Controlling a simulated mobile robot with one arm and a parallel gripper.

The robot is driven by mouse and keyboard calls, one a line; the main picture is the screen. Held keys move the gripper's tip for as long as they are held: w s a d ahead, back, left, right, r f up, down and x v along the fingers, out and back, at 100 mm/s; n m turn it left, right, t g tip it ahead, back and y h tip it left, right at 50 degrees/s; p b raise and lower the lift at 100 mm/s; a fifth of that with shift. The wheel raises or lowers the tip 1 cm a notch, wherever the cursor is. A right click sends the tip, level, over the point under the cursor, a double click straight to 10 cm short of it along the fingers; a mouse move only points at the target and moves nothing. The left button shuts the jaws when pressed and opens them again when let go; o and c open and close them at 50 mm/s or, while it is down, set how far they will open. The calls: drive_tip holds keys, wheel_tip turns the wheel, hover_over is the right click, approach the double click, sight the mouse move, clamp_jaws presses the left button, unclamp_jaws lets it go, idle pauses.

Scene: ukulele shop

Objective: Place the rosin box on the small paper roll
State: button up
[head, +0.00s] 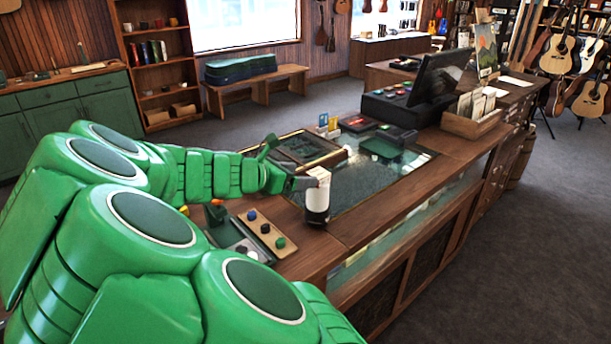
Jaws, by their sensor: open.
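My gripper (303,183) is at the end of the green arm, above the wooden counter. It is open, and its fingers are small and partly hidden. Right at its fingertips stands an upright white and dark cylinder (317,210), which looks like the small paper roll. A pale, box-like piece (320,175) with a small reddish mark shows at its top. It may be the rosin box resting on the roll, but I cannot tell for sure. I cannot tell whether the fingers touch it.
A wooden board (262,235) with small coloured round pieces lies left of the cylinder. A framed dark tray (305,150) lies behind, on the counter's glass inset (375,180). A register (400,105) and a wooden card box (470,122) stand farther right. The glass between is mostly clear.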

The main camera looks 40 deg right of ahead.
drive_tip(key=v, duration=0.7)
drive_tip(key=shift+a, duration=0.15)
